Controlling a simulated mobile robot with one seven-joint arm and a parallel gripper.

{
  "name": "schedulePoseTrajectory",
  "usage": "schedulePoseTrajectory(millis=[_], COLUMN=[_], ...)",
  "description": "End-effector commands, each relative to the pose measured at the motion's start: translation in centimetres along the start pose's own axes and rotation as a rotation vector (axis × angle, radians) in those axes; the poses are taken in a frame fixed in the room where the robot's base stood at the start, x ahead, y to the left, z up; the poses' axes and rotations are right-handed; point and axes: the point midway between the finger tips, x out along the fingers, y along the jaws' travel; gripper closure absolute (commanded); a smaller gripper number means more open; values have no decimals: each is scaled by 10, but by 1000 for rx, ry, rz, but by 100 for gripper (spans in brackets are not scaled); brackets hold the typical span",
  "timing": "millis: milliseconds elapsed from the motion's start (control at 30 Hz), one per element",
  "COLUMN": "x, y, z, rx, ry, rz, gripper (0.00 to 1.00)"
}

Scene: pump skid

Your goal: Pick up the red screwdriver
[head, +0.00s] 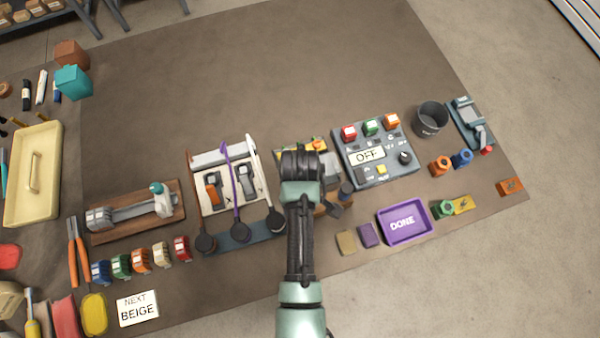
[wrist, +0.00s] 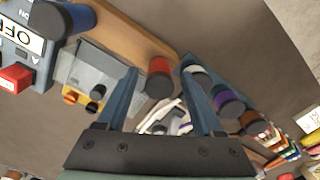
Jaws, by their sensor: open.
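The red screwdriver shows in the wrist view as a short red handle (wrist: 159,73) with a dark end, at the edge of a tan wooden board (wrist: 128,33). My gripper (wrist: 159,69) is open, with one blue-grey finger on each side of the red handle in the picture. I see no clear contact, and the depth between fingers and handle is hard to tell. The screwdriver's shaft is hidden. In the head view my arm covers this spot, and I cannot make out the red handle or the fingertips.
A blue handle (wrist: 68,18) stands on the same board, left of the red one. White, purple (wrist: 226,98) and brown handles with dark ends are close to the right finger. The control panel (head: 378,155) and purple DONE tray (head: 404,239) lie right of my arm. The mat behind is clear.

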Motion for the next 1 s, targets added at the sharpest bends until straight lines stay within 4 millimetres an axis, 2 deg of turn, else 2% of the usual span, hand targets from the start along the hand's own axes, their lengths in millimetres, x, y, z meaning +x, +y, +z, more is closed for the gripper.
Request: schedulePoseTrajectory(millis=[133,367,733,1000], x=[9,9,9,9], y=[0,0,0,0], z=[0,0,0,0], rx=[1,1,1,1], ry=[0,1,1,1], rz=[0,0,0,1], gripper=[31,33,100,100])
